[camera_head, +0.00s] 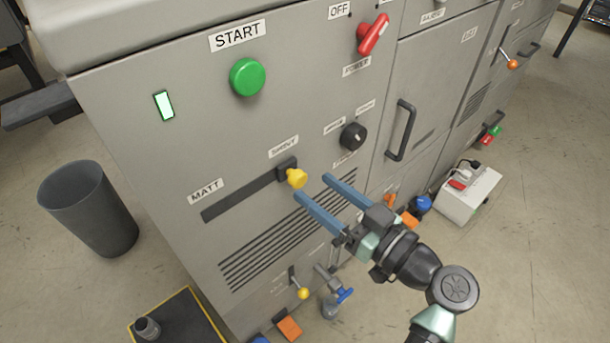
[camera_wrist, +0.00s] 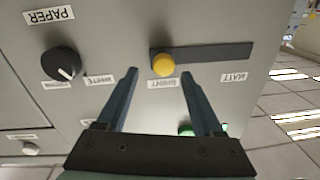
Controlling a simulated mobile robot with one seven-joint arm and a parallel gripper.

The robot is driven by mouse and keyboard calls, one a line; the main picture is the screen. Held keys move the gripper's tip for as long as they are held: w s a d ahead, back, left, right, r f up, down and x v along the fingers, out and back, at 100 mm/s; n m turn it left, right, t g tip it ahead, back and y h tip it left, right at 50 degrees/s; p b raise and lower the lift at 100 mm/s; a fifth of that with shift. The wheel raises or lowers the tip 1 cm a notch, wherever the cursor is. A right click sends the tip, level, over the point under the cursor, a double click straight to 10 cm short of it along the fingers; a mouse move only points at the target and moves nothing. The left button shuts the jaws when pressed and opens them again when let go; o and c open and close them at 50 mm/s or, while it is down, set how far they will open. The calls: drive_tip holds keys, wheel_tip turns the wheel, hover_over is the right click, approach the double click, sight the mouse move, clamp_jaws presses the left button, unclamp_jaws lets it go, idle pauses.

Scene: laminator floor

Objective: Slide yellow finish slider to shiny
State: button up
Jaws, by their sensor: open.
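The yellow slider knob (camera_head: 297,178) sits at the right end of a dark slot (camera_head: 236,202) on the grey machine panel, by the SHINY label (camera_head: 283,146). The MATT label (camera_head: 206,191) is at the slot's other end. My gripper (camera_head: 312,187) is open and empty, its blue fingers pointing at the panel close to the knob. In the wrist view, which shows the panel upside down, the knob (camera_wrist: 163,64) appears between the two fingertips (camera_wrist: 158,74), slightly past them. I see no finger touching it.
A green START button (camera_head: 247,77), a red power switch (camera_head: 373,35) and a black rotary knob (camera_head: 353,136) are on the same panel. Vent slits lie below the slot. A grey bin (camera_head: 88,208) stands on the floor at left. A door handle (camera_head: 400,130) sticks out at right.

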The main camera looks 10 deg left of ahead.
drive_tip(key=v, duration=0.8)
drive_tip(key=shift+p, duration=0.3)
drive_tip(key=shift+w+r, duration=0.1)
drive_tip(key=shift+w, duration=0.05)
